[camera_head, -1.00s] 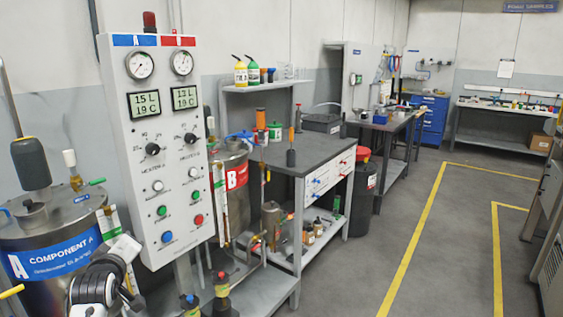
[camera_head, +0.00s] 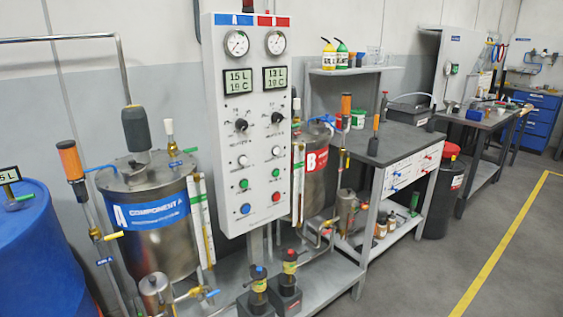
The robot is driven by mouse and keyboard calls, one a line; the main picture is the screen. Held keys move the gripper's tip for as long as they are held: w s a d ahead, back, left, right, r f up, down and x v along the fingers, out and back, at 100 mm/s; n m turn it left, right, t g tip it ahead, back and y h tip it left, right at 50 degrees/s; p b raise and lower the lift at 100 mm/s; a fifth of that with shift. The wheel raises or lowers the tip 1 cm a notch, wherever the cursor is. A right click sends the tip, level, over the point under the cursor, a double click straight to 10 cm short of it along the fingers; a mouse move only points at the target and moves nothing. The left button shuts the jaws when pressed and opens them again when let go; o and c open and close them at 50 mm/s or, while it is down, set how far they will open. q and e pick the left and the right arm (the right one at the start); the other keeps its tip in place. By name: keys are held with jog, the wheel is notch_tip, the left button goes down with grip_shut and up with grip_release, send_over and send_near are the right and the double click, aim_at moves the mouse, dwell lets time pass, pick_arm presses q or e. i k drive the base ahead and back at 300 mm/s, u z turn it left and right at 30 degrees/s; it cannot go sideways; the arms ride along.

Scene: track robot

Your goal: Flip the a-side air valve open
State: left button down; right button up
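The A-side tank (camera_head: 160,245) is a steel drum with a blue "COMPONENT A" band, left of the control panel. On its lid a small brass valve (camera_head: 172,150) with a green handle (camera_head: 190,150) stands under a white-topped fitting. A yellow handle (camera_head: 114,236) sits on a pipe at the tank's left. A blue handle (camera_head: 212,293) sits low in front of the tank. I cannot read which of these is the air valve. Neither of my grippers is in view.
The control panel (camera_head: 228,195) has gauges, displays, knobs and buttons. The B tank (camera_head: 308,195) stands behind it to the right. A blue drum (camera_head: 40,255) is at the left edge. Two small pumps (camera_head: 286,290) stand in front. The floor (camera_head: 415,285) at right is free.

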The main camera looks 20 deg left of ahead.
aim_at(110, 237)
jog(key=k, duration=0.5)
jog(key=u, duration=1.7)
jog(key=i, duration=0.7)
jog(key=z, duration=0.35)
